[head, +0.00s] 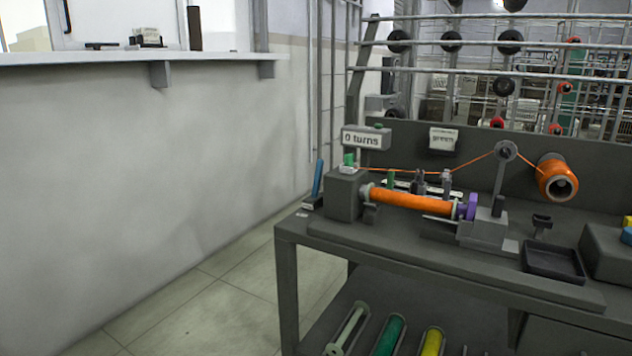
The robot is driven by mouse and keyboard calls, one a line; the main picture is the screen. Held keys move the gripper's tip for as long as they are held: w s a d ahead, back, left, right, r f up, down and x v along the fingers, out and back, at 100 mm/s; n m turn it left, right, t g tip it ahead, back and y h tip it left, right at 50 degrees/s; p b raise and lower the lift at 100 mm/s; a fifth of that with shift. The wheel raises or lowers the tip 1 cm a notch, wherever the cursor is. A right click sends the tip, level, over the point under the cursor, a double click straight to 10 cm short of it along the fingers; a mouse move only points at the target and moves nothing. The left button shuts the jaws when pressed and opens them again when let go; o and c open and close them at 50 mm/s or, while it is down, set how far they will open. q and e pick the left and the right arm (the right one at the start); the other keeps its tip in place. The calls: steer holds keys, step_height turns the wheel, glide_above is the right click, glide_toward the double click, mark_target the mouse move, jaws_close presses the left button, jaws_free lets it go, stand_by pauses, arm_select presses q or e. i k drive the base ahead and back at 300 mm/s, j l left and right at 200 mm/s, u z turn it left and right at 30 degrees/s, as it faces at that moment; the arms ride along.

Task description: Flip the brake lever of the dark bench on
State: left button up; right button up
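The dark bench (420,247) stands on the right side of the head view. A blue upright lever (318,178), leaning slightly right, sits in a small base at the bench's left end and looks like the brake lever. Whether it is on or off I cannot tell. Beside it is a dark headstock block (345,195) with a small green part (349,158) on top. A bobbin wound in orange (412,199) lies between this block and a purple piece (467,208). Neither of my grippers is in view.
A sign reading "0 turns" (362,138) stands behind the block. Orange thread runs over a post pulley (505,151) to an orange spool (557,178). A black tray (553,262) sits at right. Colored tubes (390,335) lie on the lower shelf. The floor (235,290) left of the bench is clear.

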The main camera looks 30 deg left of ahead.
mark_target(320, 163)
steer(key=j, duration=0.8)
steer(key=k+j, duration=0.15)
steer(key=j, duration=1.5)
steer(key=k, duration=0.05)
